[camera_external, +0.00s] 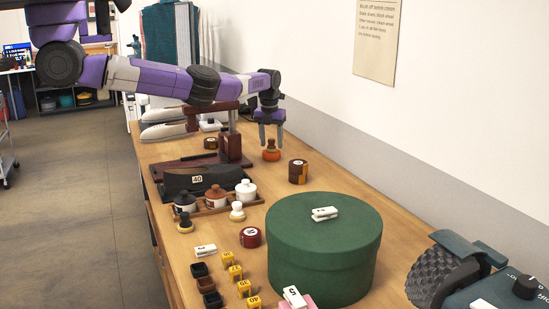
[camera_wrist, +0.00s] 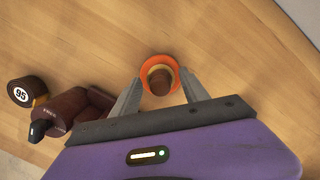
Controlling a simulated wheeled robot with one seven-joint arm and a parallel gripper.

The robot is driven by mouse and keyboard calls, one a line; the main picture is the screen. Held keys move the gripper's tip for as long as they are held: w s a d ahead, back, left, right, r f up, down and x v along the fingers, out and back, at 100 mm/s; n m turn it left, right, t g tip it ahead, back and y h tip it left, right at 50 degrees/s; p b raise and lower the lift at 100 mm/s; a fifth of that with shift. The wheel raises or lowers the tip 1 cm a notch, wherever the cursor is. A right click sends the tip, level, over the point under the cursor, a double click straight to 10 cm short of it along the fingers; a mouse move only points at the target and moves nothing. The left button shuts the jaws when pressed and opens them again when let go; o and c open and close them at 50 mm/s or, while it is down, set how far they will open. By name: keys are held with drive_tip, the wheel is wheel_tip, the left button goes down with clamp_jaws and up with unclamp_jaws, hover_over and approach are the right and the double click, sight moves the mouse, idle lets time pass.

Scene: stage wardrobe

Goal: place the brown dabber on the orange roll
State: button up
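The orange roll (camera_external: 271,155) stands on the wooden table beneath my gripper, and it shows as an orange ring in the wrist view (camera_wrist: 147,64). The brown dabber (camera_wrist: 161,83) appears upright on top of the roll, its brown knob inside a tan rim. In the external view the knob (camera_external: 271,144) is small and lies between the fingers. My gripper (camera_external: 271,143) points down with its fingers on either side of the dabber. In the wrist view my gripper (camera_wrist: 161,82) is open, with a gap between each finger and the knob.
A dark wooden stand (camera_external: 234,148) is on the left. A large green round box (camera_external: 324,255) fills the near table, with a red roll (camera_external: 250,237) and other dabbers (camera_external: 237,212) beside it. The wall bounds the right.

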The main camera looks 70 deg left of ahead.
sight(270, 147)
wheel_tip(270, 147, up, 12)
drive_tip(key=s+d+b, duration=0.1)
idle(0.5)
drive_tip(key=shift+r, duration=0.1)
